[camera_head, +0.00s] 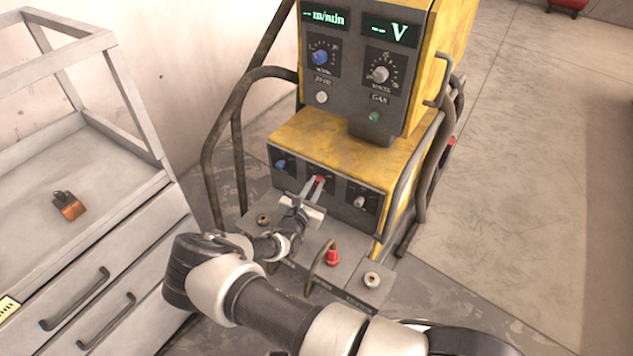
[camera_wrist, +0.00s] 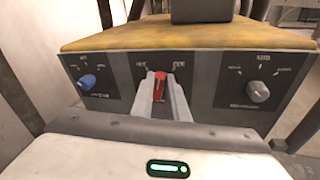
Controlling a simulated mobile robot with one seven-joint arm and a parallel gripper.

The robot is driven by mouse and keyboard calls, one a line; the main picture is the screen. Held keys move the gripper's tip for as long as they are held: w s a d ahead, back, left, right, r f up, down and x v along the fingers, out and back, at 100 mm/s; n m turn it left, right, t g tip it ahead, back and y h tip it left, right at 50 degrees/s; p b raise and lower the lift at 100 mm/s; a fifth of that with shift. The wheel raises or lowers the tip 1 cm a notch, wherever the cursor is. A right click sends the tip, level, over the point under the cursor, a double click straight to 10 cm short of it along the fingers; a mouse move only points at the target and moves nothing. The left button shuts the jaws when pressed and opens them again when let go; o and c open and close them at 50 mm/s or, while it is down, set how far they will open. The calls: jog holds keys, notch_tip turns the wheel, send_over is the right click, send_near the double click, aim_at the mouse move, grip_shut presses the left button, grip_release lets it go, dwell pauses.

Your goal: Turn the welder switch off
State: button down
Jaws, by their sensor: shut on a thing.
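The welder (camera_head: 345,140) is a yellow and grey machine with a control box above a lower panel. A red switch (camera_wrist: 160,86) sits in the middle of the lower panel, between a blue knob and a grey knob. In the head view the red switch (camera_head: 319,179) shows at the tips of my fingers. My gripper (camera_wrist: 160,90) is shut on the red switch, with one finger on each side of it. The small labels above the switch are too blurred to read. The fingers hide the lower part of the switch.
The blue knob (camera_wrist: 88,82) is left of the switch and the grey knob (camera_wrist: 257,90) right of it. Bent tube rails (camera_head: 215,150) flank the welder. A red plug (camera_head: 332,255) stands on the ledge below. A grey drawer cabinet (camera_head: 90,250) is at left; open floor (camera_head: 530,150) lies right.

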jog(key=n+g+b, duration=0.1)
jog(key=n, duration=0.2)
jog(key=a+n+g+h+b, duration=0.1)
jog(key=n, duration=0.2)
jog(key=w+n+g+h+b, duration=0.1)
jog(key=n+b, duration=0.1)
jog(key=n, duration=0.1)
jog(key=shift+a+f, duration=0.1)
jog(key=shift+a, duration=0.25)
jog(key=shift+h, duration=0.3)
jog(key=c, duration=1.7)
grip_release()
jog(key=p+v, duration=0.3)
jog(key=v, duration=1.4)
jog(key=shift+s+a, duration=0.1)
jog(key=shift+a, duration=0.05)
